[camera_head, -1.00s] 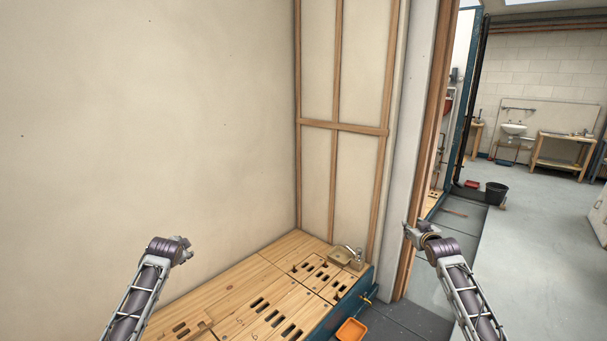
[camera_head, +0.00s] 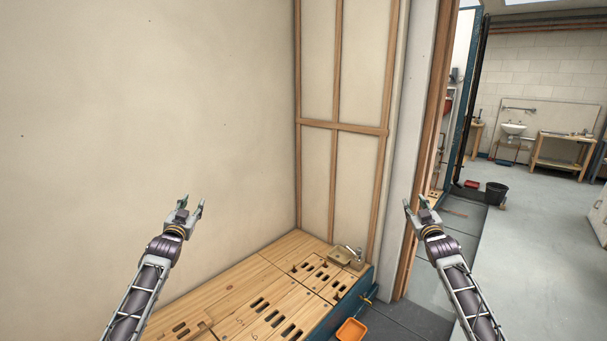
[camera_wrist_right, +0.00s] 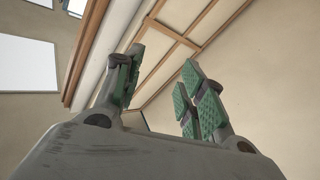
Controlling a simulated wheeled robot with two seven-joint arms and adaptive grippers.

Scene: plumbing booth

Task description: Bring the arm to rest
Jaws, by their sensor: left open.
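My left gripper (camera_head: 190,206) is raised in front of the plain wall, with its two fingers apart and nothing between them. My right gripper (camera_head: 415,204) is raised in front of the wooden post at the booth's edge. In the right wrist view the right gripper's green-padded fingers (camera_wrist_right: 160,92) stand apart, with only the wall and wood framing seen between them. Neither gripper touches anything.
A wooden bench top (camera_head: 235,297) with slots runs along the wall below. A small tap fitting (camera_head: 350,254) sits at its far end. An orange tray (camera_head: 351,330) is on the floor. A black bucket (camera_head: 496,193) and a sink (camera_head: 513,129) are farther right.

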